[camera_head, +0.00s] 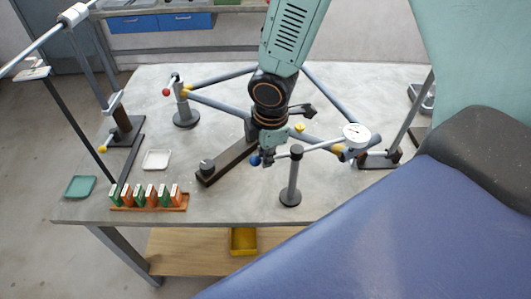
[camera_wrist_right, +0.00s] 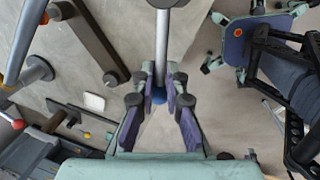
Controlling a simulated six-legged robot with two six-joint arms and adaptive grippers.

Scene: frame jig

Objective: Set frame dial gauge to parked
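The dial gauge (camera_head: 355,133) has a round white face and sits at the right end of a light rod, over the right part of the jig. The rod crosses the top of an upright grey post (camera_head: 290,180). A blue ball knob (camera_head: 255,160) is at the rod's left end. My right gripper (camera_head: 266,153) is down at this knob. In the right wrist view its two fingers stand apart on either side of the rod, with the blue knob (camera_wrist_right: 158,96) between them; a firm hold does not show. My left gripper is not in view.
A dark bar (camera_head: 228,160) lies left of my right gripper. A red-knobbed post (camera_head: 185,112) stands farther back. A rack of green and orange blocks (camera_head: 149,197), a white tray (camera_head: 156,160) and a green tray (camera_head: 79,187) are at the left. Bare table lies in front of the dark bar.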

